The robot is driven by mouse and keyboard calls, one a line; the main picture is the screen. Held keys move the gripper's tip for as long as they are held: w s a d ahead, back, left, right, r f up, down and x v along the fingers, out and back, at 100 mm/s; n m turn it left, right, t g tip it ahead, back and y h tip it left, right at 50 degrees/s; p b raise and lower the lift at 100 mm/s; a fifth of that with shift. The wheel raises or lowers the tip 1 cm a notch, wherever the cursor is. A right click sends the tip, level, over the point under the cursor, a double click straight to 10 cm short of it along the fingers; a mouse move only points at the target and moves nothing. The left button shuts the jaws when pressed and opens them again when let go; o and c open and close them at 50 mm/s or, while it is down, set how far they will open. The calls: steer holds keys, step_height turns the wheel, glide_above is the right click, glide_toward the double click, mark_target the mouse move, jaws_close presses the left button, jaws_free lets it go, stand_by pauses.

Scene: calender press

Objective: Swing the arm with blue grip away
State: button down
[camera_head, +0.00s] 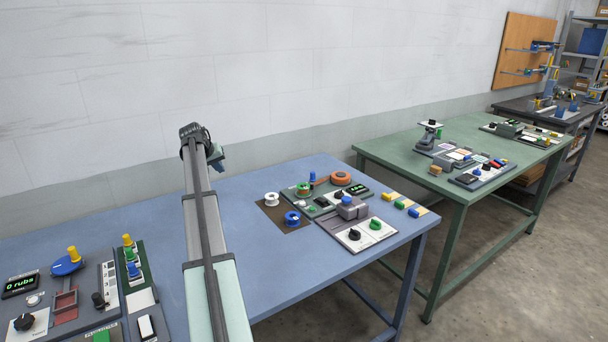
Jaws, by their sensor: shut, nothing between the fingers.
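A small upright blue grip (312,176) stands at the back of a dark green panel on the blue table. A short reddish-brown arm appears to run right from it towards an orange round part (341,178); the joint is too small to make out. My gripper (218,160) is at the far end of my long arm, above the back of the table near the wall. It is well left of the blue grip and apart from it. It is shut and empty; its fingertips are small and partly hidden.
White (271,199) and blue (292,218) spools sit on a brown mat. A green spool (303,188), a display (356,189) and a panel with black and green knobs (354,235) are nearby. Bare table lies between.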

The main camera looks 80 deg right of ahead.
mark_target(313, 175)
steer(key=s+d+m+g, duration=0.1)
steer(key=s+d, duration=0.3)
steer(key=s, duration=0.7)
steer(key=s+d+m+g, duration=0.1)
steer(key=s+d, duration=0.3)
steer(key=s, duration=0.7)
steer(key=shift+s+d+r+m+g+y, duration=0.2)
steer(key=shift+d+r+m+g+y, duration=0.1)
steer(key=shift+d+r, duration=0.1)
steer(key=shift+f, duration=0.1)
steer(key=x, duration=1)
steer(key=shift+s, duration=0.1)
steer(key=shift+s+d, duration=0.2)
steer(key=shift+s, duration=0.35)
steer(key=shift+s+d, duration=0.2)
steer(key=shift+s, duration=0.35)
steer(key=shift+s+d, duration=0.25)
steer(key=shift+s, duration=0.45)
